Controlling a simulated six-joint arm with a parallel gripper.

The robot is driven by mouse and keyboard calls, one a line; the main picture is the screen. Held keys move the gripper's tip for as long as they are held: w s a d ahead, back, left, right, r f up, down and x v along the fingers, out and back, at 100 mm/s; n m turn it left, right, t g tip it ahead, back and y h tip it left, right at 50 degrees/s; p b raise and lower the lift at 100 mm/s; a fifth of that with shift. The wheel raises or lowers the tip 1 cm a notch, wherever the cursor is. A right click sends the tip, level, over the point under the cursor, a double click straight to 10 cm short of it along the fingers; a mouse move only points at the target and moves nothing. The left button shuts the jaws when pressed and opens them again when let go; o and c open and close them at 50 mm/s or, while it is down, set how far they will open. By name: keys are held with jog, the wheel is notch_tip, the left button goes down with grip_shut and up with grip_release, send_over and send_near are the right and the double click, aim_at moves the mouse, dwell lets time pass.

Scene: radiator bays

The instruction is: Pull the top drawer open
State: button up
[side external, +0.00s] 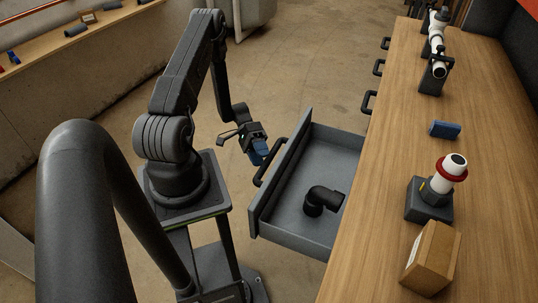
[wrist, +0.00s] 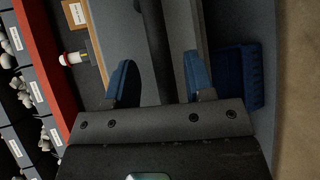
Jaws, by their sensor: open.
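A grey drawer (side external: 262,208) stands pulled well out from the wooden bench, and its inside shows. Its black handle (side external: 270,163) is on the front panel, facing my arm. My gripper (side external: 261,152), with blue fingertips, is at the handle's far end in the side view; I cannot tell there whether it touches. In the wrist view my gripper (wrist: 160,80) is open, its two blue fingers apart. A dark bar (wrist: 153,45), seemingly the handle, runs between them, with a grey edge beside it. A black pipe elbow (side external: 322,199) lies in the drawer.
The wooden bench top (side external: 385,190) holds a blue block (side external: 445,129), a white and red valve on a dark base (side external: 430,200) and a cardboard box (side external: 432,258). Several other black handles stick out along the bench front. A thick dark pipe (side external: 80,220) fills the near left.

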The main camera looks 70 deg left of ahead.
jog(key=w+a+r+n+g+y, duration=0.1)
jog(key=w+a+r+n+y, duration=0.15)
jog(key=r+y, duration=0.3)
jog(key=w+a+r+n+g+y, duration=0.2)
jog(key=r+n+y, duration=0.15)
jog(key=r, duration=0.35)
jog(key=shift+y, duration=0.3)
jog(key=x, duration=1.3)
jog(key=shift+w+d+f, duration=0.2)
jog(key=shift+w, duration=0.05)
jog(key=shift+c, duration=0.2)
grip_shut()
